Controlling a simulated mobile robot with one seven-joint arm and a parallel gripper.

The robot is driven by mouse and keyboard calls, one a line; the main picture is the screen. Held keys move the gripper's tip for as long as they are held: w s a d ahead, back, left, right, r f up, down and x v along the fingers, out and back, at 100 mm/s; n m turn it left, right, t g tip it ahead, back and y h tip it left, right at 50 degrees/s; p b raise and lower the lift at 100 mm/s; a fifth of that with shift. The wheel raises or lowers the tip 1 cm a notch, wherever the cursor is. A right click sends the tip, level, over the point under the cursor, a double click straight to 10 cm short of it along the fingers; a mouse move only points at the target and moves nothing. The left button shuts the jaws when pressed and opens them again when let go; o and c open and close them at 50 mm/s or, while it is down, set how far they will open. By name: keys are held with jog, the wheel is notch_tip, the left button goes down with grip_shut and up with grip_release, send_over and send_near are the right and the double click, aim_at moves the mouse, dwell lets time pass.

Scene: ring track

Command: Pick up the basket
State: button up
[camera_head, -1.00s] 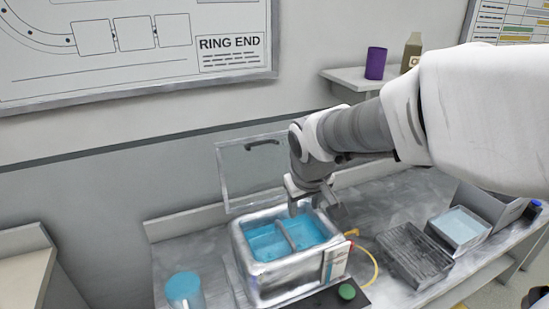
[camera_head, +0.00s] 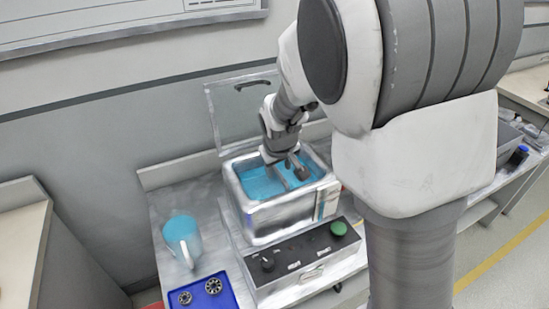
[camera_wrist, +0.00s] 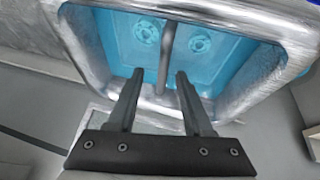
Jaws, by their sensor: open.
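The basket sits in the metal tank (camera_head: 250,214) of blue liquid, and its body is hard to make out through the liquid. A grey bar that looks like the basket's handle (camera_wrist: 168,48) crosses the middle of the tank. In the wrist view two ring-shaped parts (camera_wrist: 146,32) lie in the blue, one on each side of the bar. My gripper (camera_wrist: 157,76) is open, with its fingers on either side of the bar's near end and apart from it. In the head view my gripper (camera_head: 297,172) is over the tank opening.
A clear raised lid (camera_head: 238,112) stands behind the tank. A control box with a green button (camera_head: 338,228) is in front. A blue cup (camera_head: 180,236) and a blue tray (camera_head: 215,297) with two bearing-like parts are at the left. My arm hides much of the right.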

send_near(278, 186)
jog(key=shift+x, duration=1.5)
grip_shut()
jog(key=shift+w+r, duration=0.1)
jog(key=shift+r, duration=0.05)
